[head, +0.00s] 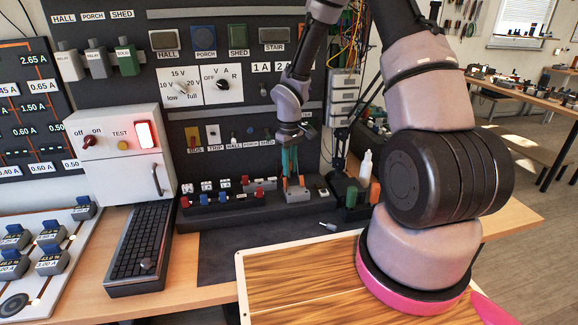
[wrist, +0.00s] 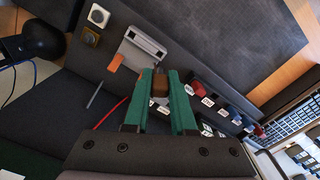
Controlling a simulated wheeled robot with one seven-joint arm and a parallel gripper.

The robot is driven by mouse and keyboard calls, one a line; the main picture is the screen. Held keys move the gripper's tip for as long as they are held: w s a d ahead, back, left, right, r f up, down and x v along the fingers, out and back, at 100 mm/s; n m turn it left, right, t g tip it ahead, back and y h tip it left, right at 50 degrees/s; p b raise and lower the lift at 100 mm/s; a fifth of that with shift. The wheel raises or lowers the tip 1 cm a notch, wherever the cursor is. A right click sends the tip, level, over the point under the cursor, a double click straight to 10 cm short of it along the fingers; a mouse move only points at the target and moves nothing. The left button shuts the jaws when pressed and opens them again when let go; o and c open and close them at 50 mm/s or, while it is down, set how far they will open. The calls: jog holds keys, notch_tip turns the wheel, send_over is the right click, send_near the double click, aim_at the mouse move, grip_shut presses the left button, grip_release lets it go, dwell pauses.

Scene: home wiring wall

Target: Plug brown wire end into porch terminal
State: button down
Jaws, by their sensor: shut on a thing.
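My gripper (head: 290,172) has green fingers and points down over the dark block at the back of the bench. In the wrist view my gripper (wrist: 160,98) is shut on a brown piece (wrist: 160,86), which I take to be the brown wire end. Its tip is at the fingertips, and the wire behind it is hidden. A terminal row (head: 222,201) with red and blue parts lies left of the gripper; it also shows at right in the wrist view (wrist: 222,102). Its labels are too small to read, so I cannot tell which terminal is porch.
A grey slotted holder (wrist: 146,48) and an orange piece (wrist: 115,62) are near the fingers. A red wire (wrist: 110,113) lies beside them. A white bottle (head: 365,168) stands right of the gripper. A keyboard-like block (head: 140,243) is at left. The dark mat (head: 235,245) is mostly clear.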

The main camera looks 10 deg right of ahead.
jog(key=shift+d+f, duration=0.1)
jog(key=shift+f, duration=2.75)
jog(key=shift+f, duration=1.4)
jog(key=c, duration=0.7)
grip_release()
jog(key=shift+o, duration=0.2)
jog(key=shift+r, duration=0.1)
notch_tip(320, 180, up, 11)
jog(key=shift+f, duration=0.15)
